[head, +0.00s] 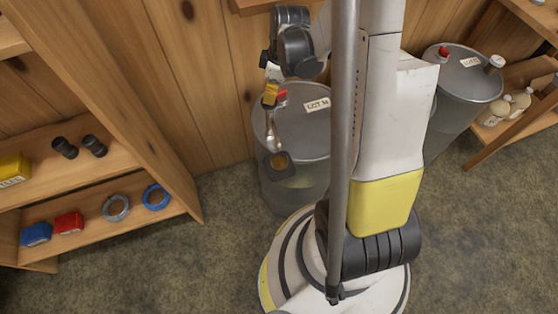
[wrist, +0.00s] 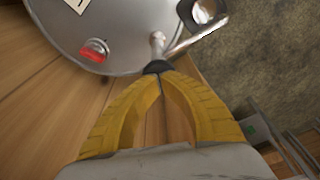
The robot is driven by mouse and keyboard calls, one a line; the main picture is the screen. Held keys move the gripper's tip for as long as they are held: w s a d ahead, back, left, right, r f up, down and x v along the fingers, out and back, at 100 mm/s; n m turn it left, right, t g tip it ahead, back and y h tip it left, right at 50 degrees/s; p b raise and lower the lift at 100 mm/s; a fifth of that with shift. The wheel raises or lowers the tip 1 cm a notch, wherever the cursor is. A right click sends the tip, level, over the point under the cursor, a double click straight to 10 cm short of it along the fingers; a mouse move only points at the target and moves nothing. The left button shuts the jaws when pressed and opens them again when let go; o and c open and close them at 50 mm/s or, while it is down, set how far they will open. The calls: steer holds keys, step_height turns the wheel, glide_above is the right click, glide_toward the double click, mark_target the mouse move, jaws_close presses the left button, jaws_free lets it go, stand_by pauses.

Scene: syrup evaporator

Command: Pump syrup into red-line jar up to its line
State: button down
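My gripper (head: 271,95) is over the drum labelled LOT 14 (head: 297,127). In the wrist view its yellow fingers (wrist: 159,76) meet at the tips, at the dark knob (wrist: 157,66) of a metal pump (head: 272,135). They seem to touch the knob; I see nothing between them. The pump's spout (wrist: 190,42) reaches out past the drum's edge. A dark square holder (head: 268,169) sits under the spout end, with a round amber-brown patch (head: 280,161) inside, probably the jar seen from above. No red line shows, and I cannot tell the fill level.
A red cap (wrist: 94,50) is on the drum lid. A second drum (head: 465,85) stands at the right, near a shelf with cream jugs (head: 506,106). The left shelf holds tape rolls (head: 116,207), red and blue boxes (head: 68,223) and dark cylinders (head: 80,147). Open floor lies in front.

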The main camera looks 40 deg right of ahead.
steer(key=shift+r+p, duration=1.6)
steer(key=shift+r, duration=0.75)
steer(key=shift+f, duration=0.2)
steer(key=shift+f+b, duration=2.35)
steer(key=shift+f, duration=0.05)
steer(key=shift+r, duration=0.15)
steer(key=shift+r+p, duration=1.9)
steer(key=shift+r, duration=0.5)
steer(key=shift+f, duration=0.1)
